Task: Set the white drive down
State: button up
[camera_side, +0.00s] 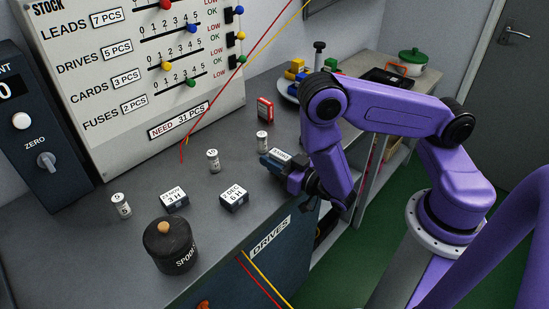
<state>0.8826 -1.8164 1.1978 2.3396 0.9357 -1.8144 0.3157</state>
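My gripper (273,164) is at the end of the purple arm, low over the right part of the grey bench (215,215). A small block with a white, marked top, apparently the white drive (281,154), shows between its fingers. The near finger hides most of its side, and I cannot tell whether its underside touches the bench. Two similar dark blocks with white tops lie on the bench: one marked 3 H (174,199) and one marked 6 H (234,199).
White cylinders (213,160) stand about the bench, one close left of my gripper (262,141). A red block (265,110) stands behind. A black spool pot (171,246) is at the front. The stock board (150,75) rises at the back. Bare bench lies between these.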

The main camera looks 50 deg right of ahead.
jog(key=o, duration=0.4)
jog(key=s, duration=0.7)
jog(key=shift+s+d, duration=0.1)
jog(key=o, duration=0.7)
jog(key=shift+s, duration=0.15)
jog(key=shift+c, duration=0.2)
